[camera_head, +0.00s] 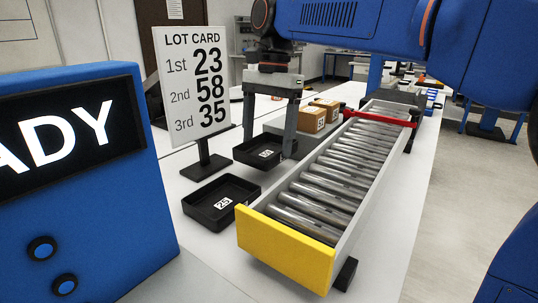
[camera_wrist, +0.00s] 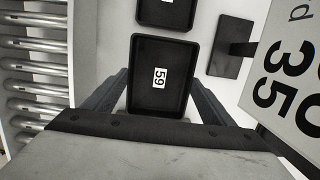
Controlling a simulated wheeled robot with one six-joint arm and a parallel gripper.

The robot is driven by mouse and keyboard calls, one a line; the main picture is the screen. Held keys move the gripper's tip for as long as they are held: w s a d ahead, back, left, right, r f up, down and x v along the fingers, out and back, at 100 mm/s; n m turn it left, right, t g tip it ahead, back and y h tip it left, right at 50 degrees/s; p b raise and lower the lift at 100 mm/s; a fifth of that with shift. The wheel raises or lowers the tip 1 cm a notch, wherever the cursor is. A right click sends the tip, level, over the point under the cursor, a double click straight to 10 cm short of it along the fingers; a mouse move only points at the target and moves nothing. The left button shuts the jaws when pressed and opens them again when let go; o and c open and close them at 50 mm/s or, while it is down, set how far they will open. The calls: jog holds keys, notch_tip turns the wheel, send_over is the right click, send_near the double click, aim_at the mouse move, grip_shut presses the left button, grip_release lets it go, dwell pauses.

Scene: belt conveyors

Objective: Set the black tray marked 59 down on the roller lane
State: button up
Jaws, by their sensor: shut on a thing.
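The black tray marked 59 (camera_wrist: 148,102) lies between the two fingers of my gripper (camera_wrist: 161,84) in the wrist view, its label facing up. In the head view, my gripper (camera_head: 267,147) points down and is shut on this tray (camera_head: 246,157), left of the roller lane; the label is too small there to read surely. The tray looks level; whether it clears the table is hard to tell. The roller lane (camera_head: 327,189) has bare metal rollers along its near part. It also shows at the left of the wrist view (camera_wrist: 36,68).
A second black tray (camera_head: 203,216) stands on the white table nearer the camera. A lot card (camera_head: 190,80) on a stand reads 23, 58, 35. A yellow plate (camera_head: 285,248) closes the lane's near end; a red bar (camera_head: 382,118) crosses it farther back. Cardboard boxes (camera_head: 310,120) stand behind my gripper.

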aim_at(267, 153)
jog(key=shift+f, duration=2.3)
jog(key=shift+f, duration=0.1)
jog(key=o, duration=1.1)
jog(key=shift+c, duration=0.2)
